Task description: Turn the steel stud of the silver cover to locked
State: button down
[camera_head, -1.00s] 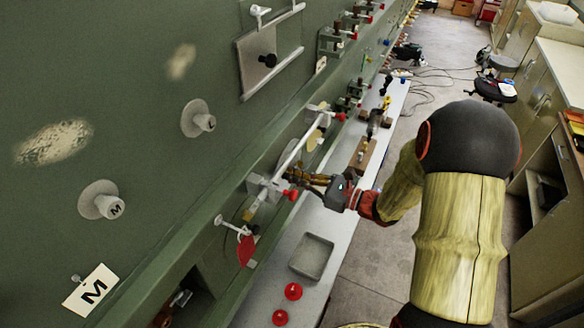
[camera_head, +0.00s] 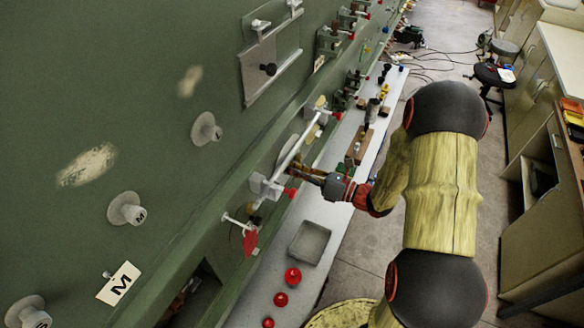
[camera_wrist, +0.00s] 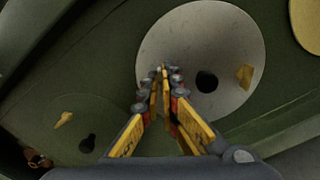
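The silver cover (camera_wrist: 225,35) is a round grey disc on the green panel in the wrist view. It has a dark round hole and a yellow mark at its right. In the head view, part of a pale disc (camera_head: 286,150) shows behind a white bar. My gripper (camera_wrist: 163,73) points at the cover's lower left part, its fingertips close together. A small pale spot shows at the tips; I cannot tell whether it is the steel stud or whether the fingers hold it. In the head view my gripper (camera_head: 291,171) is at the panel beside the bar.
A white bar frame (camera_head: 290,152) stands out from the panel close to my gripper. A green disc (camera_wrist: 65,140) with a dark keyhole shape lies left in the wrist view. A grey tray (camera_head: 310,242) and red knobs (camera_head: 292,277) are on the ledge below.

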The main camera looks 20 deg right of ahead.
dwell(0.3)
jog(key=c, duration=2.1)
grip_release()
jog(key=shift+o, duration=0.2)
jog(key=v, duration=1.2)
